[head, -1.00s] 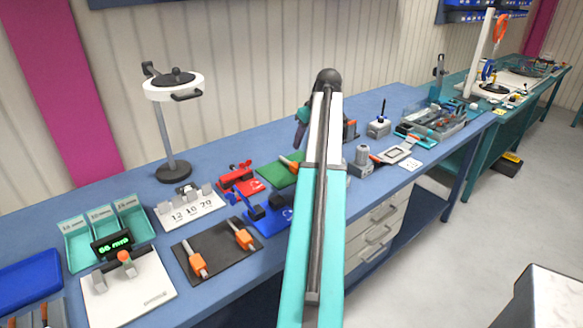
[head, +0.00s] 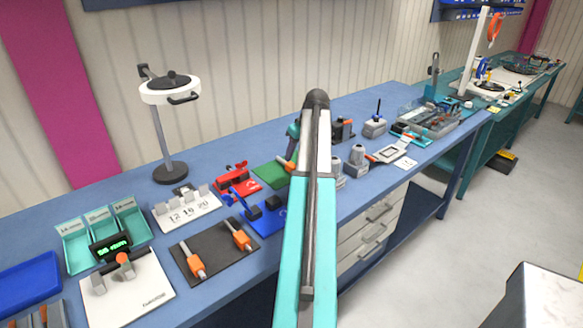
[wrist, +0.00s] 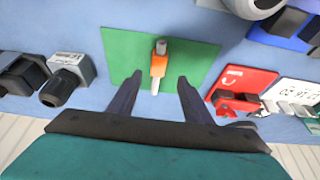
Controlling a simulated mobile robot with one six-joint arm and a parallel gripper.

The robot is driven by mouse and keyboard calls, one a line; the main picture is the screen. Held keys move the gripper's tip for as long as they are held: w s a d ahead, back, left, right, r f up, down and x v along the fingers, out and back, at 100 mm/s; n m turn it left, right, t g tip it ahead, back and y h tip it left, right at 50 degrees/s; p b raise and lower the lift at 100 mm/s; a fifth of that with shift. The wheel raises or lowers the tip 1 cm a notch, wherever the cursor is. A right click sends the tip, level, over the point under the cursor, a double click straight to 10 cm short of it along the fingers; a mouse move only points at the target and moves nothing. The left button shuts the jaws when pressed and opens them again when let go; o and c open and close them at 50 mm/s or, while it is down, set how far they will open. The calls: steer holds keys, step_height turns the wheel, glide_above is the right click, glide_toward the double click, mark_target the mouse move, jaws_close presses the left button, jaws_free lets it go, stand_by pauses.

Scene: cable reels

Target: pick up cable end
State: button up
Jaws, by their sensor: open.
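The cable end (wrist: 158,65) lies on a green mat (wrist: 118,55) in the wrist view. It has an orange body, a grey tip at the top and a short pale end at the bottom. My gripper (wrist: 159,82) is open, its two dark fingers on either side of the cable end's line and apart from it. Nothing is between the fingers. In the head view the green mat (head: 268,174) is partly hidden behind my arm, and only a bit of orange (head: 290,164) shows beside the arm. My gripper is hidden there.
A red clamp device (wrist: 240,90) is right of the mat in the wrist view, and a grey-and-black fitting (wrist: 67,78) is left. In the head view, a blue fixture (head: 265,215), a dark board with orange connectors (head: 214,250) and a magnifier lamp (head: 170,130) crowd the blue bench.

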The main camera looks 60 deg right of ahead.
mark_target(291, 164)
steer(key=shift+x, duration=0.9)
steer(key=shift+p+x, duration=1.25)
steer(key=shift+x, duration=1.35)
steer(key=shift+d, duration=0.2)
jaws_close()
steer(key=shift+r, duration=0.15)
step_height(291, 164, up, 10)
steer(key=b, duration=0.2)
steer(key=shift+b, duration=0.4)
